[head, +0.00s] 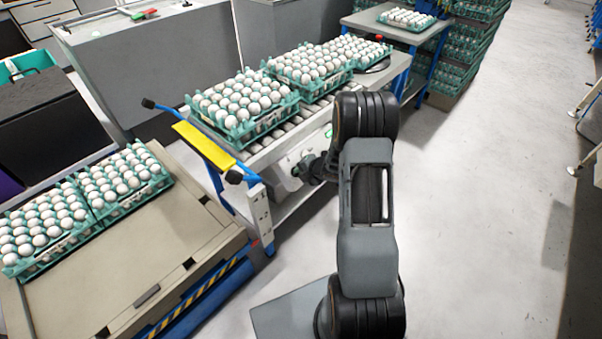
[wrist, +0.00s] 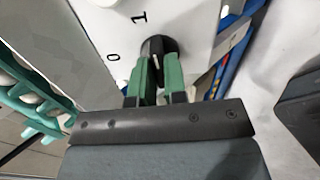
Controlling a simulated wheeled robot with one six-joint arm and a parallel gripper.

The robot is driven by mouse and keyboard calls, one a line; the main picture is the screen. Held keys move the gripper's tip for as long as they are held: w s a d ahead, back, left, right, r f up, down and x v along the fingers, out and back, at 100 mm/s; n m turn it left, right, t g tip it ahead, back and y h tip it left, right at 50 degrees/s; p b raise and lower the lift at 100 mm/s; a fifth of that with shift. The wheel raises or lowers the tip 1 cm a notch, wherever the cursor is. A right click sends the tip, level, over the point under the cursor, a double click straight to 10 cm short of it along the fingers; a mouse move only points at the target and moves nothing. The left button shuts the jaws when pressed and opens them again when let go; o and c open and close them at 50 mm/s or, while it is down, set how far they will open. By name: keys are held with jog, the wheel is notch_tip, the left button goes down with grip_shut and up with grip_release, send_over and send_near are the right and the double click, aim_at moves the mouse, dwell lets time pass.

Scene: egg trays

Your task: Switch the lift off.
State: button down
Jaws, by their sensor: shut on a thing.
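A white switch panel (wrist: 192,22) with a black rotary knob (wrist: 157,43) fills the top of the wrist view. The marks "1" and "0" are printed on the panel, "1" above the knob's left side and "0" further left and lower. My gripper (wrist: 157,68) has its green fingers shut on the knob from both sides. A pale line shows on the knob, but I cannot tell which mark it points to. In the head view my gripper (head: 309,168) is at the panel's side of the roller conveyor, and my arm partly hides it. A lift platform (head: 150,255) with a hazard-striped edge stands at left.
Trays of eggs (head: 240,105) stand on the conveyor, and more egg trays (head: 125,182) stand on the lift platform. A yellow bar (head: 208,148) with blue handles is left of my gripper. Open floor (head: 480,200) lies on the right.

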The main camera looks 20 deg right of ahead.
jog(key=shift+f+n+b, duration=0.2)
jog(key=shift+n+b, duration=1.85)
jog(key=shift+n, duration=0.05)
jog(key=shift+n+b, duration=2.1)
jog(key=shift+n, duration=0.1)
jog(key=shift+n+b, duration=1.85)
jog(key=shift+n, duration=0.25)
jog(key=shift+n+b, duration=1.9)
jog(key=shift+n, duration=0.2)
jog(key=c, duration=1.1)
grip_release()
jog(key=shift+r, duration=0.2)
jog(key=shift+s+d+r+p, duration=0.15)
jog(key=shift+s+r+p, duration=0.1)
jog(key=shift+r+p, duration=0.15)
jog(key=p+v, duration=0.4)
jog(key=v, duration=0.4)
jog(key=shift+s, duration=0.1)
